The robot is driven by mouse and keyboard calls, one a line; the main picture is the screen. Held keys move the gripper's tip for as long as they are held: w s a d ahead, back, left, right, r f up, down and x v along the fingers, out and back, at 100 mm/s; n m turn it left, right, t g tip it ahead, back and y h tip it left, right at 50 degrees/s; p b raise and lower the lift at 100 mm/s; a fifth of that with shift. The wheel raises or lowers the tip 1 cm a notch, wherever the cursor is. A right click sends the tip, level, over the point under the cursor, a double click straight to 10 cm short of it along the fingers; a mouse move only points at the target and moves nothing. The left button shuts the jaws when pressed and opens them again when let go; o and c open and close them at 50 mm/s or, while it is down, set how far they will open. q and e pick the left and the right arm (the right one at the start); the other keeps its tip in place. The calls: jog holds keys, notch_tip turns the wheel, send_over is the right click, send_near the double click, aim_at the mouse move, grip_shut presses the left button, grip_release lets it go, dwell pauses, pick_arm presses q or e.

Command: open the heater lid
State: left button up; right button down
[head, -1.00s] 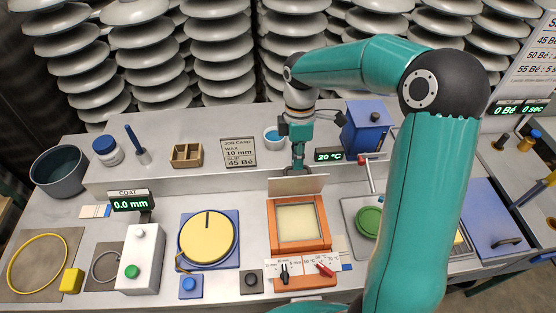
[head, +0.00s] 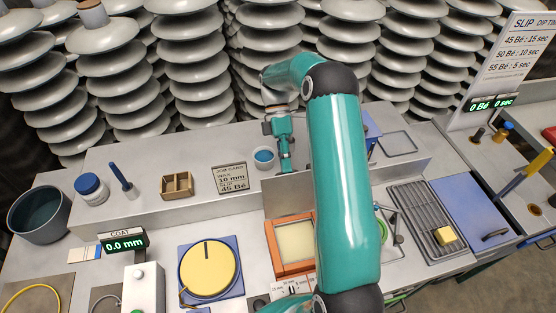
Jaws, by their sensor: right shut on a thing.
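The heater is an orange box (head: 278,258) with a pale cream inside (head: 297,240), open to view from above. Its lid is a light grey panel (head: 282,199) standing up along the heater's back edge. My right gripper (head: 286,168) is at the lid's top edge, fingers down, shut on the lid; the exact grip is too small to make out. My right arm hides the right part of the heater and lid. My left gripper is not in view.
A yellow disc (head: 209,272) on a blue base lies left of the heater. A slotted rack (head: 415,215) with a yellow block (head: 444,236) is at right.

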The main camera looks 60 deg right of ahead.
jog(key=shift+s+a+f, duration=0.1)
jog(key=shift+s+f, duration=0.05)
jog(key=shift+f, duration=0.45)
jog(key=shift+s+f, duration=0.1)
jog(key=shift+f, duration=0.45)
jog(key=c, duration=1.4)
grip_release()
jog(key=shift+o, duration=0.8)
jog(key=shift+w+d, duration=0.15)
jog(key=shift+d, duration=0.05)
jog(key=shift+w+r, duration=0.1)
jog(key=shift+r, duration=0.1)
jog(key=shift+r, duration=0.1)
jog(key=v, duration=0.7)
jog(key=shift+w, duration=0.2)
jog(key=shift+s, duration=0.1)
jog(key=shift+x, duration=3.6)
